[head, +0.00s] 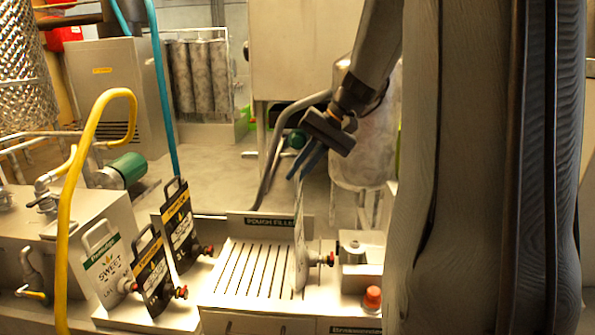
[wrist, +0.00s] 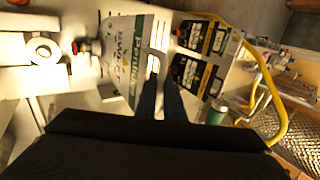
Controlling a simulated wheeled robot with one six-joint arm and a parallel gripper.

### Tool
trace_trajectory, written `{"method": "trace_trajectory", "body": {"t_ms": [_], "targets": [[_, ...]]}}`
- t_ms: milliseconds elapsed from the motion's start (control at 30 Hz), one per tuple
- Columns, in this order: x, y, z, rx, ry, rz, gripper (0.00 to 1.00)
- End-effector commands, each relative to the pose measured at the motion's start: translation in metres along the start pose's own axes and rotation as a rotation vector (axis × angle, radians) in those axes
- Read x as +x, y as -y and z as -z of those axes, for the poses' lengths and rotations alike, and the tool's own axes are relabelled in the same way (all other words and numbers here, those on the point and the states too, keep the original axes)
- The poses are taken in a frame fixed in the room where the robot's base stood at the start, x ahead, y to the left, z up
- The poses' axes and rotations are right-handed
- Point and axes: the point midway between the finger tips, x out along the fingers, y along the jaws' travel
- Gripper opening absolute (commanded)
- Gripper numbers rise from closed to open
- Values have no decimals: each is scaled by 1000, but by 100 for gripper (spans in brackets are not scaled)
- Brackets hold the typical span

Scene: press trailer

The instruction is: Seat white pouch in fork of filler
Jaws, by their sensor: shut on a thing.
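My gripper (head: 306,166) is shut on the top of a white pouch (head: 300,245), which hangs upright and nearly edge-on over the right end of the slotted tray in the head view. Its red tap (head: 328,259) points right, towards the filler (head: 352,252), a small metal block. In the wrist view the fingers (wrist: 160,82) are at the handle end of the white pouch (wrist: 124,48), which has a green band. The filler's round top (wrist: 43,48) lies beyond the red tap there. I cannot make out the fork, nor whether the tap touches it.
Another white pouch (head: 108,264) and two black pouches (head: 153,272) (head: 181,230) stand at the left of the slotted tray (head: 228,290). A red button (head: 372,298) is in front of the filler. A yellow hose (head: 63,230) arches at the left.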

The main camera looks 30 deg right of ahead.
Motion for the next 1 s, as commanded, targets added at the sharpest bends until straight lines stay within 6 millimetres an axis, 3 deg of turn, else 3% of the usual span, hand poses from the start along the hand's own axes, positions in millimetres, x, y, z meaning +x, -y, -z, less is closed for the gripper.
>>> {"method": "trace_trajectory", "body": {"t_ms": [467,500,600,867,1000], "targets": [[4,-3,1,-2,-3,-1,0],[4,-3,1,-2,-3,-1,15],[4,-3,1,-1,-2,0,30],[3,-3,0,-1,-1,-1,30],[-10,-3,2,-3,-4,0,30]]}}
